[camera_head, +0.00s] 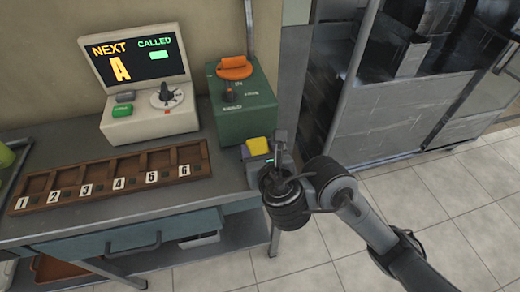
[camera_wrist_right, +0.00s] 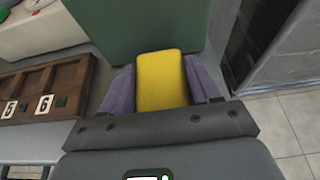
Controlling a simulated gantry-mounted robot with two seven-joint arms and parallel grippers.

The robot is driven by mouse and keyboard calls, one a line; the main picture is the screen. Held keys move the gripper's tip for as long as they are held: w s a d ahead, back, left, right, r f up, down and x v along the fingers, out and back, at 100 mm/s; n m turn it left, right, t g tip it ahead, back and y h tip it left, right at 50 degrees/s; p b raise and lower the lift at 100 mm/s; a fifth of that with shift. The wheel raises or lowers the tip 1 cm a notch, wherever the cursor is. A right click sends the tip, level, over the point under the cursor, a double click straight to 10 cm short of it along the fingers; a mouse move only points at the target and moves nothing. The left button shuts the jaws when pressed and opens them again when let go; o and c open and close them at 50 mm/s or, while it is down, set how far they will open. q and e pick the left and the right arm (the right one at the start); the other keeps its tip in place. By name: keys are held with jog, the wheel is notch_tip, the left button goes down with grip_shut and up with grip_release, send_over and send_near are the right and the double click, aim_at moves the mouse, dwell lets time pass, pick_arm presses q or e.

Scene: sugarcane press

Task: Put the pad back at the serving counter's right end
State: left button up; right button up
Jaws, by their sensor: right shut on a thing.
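The yellow pad (camera_head: 259,146) is at the right end of the serving counter (camera_head: 225,178), just in front of the green box. My right gripper (camera_head: 265,158) is shut on it. In the right wrist view the pad (camera_wrist_right: 162,80) sits between the two purple-grey fingers, one on each side. The pad's lower part is hidden by the gripper, and I cannot tell whether it touches the counter top. My left gripper is not in view.
The green box (camera_head: 242,103) with an orange handle stands right behind the pad. A display console (camera_head: 150,120) and a wooden numbered tray (camera_head: 110,178) are to the left. Beyond the counter's right edge is tiled floor (camera_head: 420,195) and a wrapped metal rack (camera_head: 385,110).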

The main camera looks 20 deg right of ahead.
jog(key=shift+f+b, duration=0.35)
jog(key=shift+f, duration=0.05)
jog(key=o, duration=1.2)
jog(key=shift+o, duration=0.2)
jog(key=shift+s+r, duration=0.1)
